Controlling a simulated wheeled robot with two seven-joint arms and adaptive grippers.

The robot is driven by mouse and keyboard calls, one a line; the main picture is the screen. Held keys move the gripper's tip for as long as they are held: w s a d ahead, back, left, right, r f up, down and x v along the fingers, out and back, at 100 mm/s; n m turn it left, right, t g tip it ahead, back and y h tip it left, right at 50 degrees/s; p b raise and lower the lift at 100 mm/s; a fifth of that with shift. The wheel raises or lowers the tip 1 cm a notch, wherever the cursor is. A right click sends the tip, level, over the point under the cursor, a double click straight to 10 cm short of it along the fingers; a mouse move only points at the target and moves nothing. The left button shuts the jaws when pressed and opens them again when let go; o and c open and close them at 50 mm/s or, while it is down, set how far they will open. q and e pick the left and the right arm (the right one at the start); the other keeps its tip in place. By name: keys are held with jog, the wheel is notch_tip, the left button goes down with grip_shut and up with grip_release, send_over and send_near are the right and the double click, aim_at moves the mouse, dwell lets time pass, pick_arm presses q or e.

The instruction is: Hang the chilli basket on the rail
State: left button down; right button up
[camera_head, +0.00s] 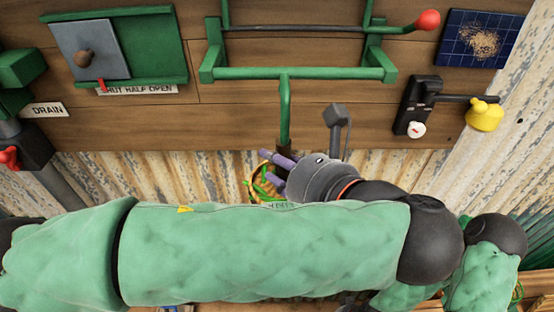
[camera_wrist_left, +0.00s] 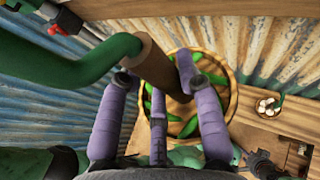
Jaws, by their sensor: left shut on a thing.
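The chilli basket (camera_wrist_left: 222,112) is a round woven basket with green chillies, seen beyond my fingers in the left wrist view. In the head view only part of the basket (camera_head: 258,190) shows beside the fingers. A green bent bar (camera_head: 285,105) hangs down from the green frame and ends in a brown grip (camera_wrist_left: 160,68). My left gripper (camera_head: 277,168) has its purple fingers (camera_wrist_left: 165,100) closed around the brown grip. The fingers hide part of the basket, and I cannot tell whether they touch it.
The green frame (camera_head: 300,73) is on the plank wall, with a dark bar and red knob (camera_head: 428,20) above. A yellow knob (camera_head: 484,115) sticks out at right. A shutter panel (camera_head: 88,50) is at left. A small bowl (camera_wrist_left: 268,106) stands on wood at right in the wrist view.

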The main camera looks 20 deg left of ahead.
pick_arm(q)
jog(key=shift+w+a, duration=0.25)
jog(key=shift+w, duration=0.4)
jog(key=shift+w+a, duration=0.2)
jog(key=shift+w, duration=0.4)
jog(key=w+a+f+b, duration=0.2)
jog(key=w+f+b, duration=0.1)
jog(key=w, duration=0.7)
jog(key=shift+w+a+b, duration=0.15)
jog(key=shift+a+b, duration=0.25)
jog(key=shift+b, duration=0.2)
jog(key=c, duration=0.8)
grip_release()
